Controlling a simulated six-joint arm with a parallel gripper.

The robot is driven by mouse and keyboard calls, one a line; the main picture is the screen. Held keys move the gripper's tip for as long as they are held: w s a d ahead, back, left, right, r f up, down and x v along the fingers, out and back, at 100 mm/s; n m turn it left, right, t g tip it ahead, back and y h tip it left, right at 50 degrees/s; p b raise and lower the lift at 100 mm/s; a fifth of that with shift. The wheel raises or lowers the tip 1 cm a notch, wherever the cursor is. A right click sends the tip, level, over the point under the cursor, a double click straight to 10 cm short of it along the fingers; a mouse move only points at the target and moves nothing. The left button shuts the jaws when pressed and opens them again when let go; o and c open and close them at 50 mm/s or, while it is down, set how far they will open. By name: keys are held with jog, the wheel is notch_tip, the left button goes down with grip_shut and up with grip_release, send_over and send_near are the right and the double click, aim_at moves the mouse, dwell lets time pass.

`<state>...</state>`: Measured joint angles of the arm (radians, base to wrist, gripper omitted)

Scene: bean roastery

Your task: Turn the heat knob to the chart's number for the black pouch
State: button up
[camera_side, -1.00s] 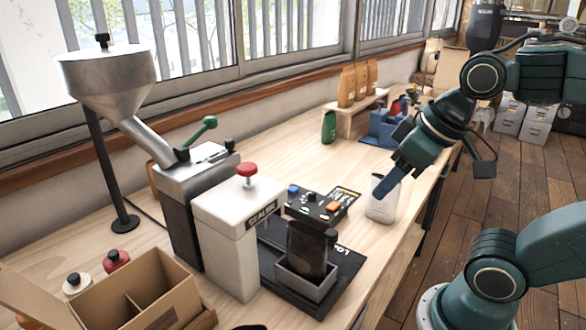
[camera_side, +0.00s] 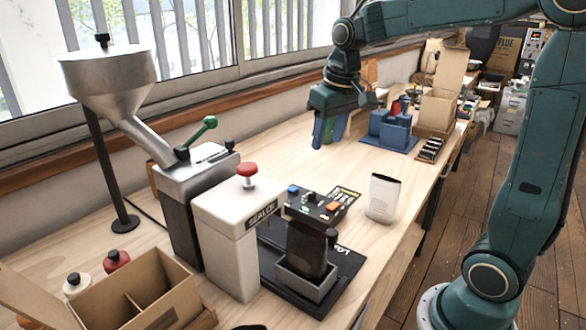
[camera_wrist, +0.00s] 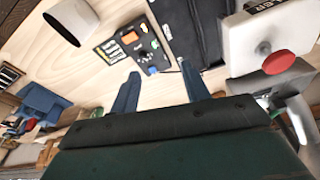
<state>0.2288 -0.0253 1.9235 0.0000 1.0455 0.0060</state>
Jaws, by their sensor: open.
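The control box (camera_side: 312,209) sits on the bench by the sealer, with a dark heat knob (camera_side: 311,197) between a blue button and an orange one. Its dial setting is too small to read. The chart (camera_side: 346,196), with a yellow heading, lies beside it; its numbers are unreadable. The black pouch (camera_side: 306,250) stands upright in a grey tray. My gripper (camera_side: 330,137) is open and empty, beyond the box and apart from it. In the wrist view, my spread fingers (camera_wrist: 160,86) show below the box (camera_wrist: 147,52) and the chart (camera_wrist: 110,50).
The white sealer (camera_side: 226,225) with a red knob stands left of the box. A white cup (camera_side: 383,199) stands to its right. A blue stand (camera_side: 391,130) is farther back. Bench between is clear.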

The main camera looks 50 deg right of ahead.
jog(key=w+d+f+m+g, duration=0.1)
jog(key=w+d+f, duration=0.3)
jog(key=w+d, duration=0.15)
jog(key=m+g, duration=0.1)
send_over(312, 192)
notch_tip(312, 192, down, 5)
jog(key=shift+r, duration=0.1)
jog(key=shift+f, duration=6.85)
jog(key=c, duration=1)
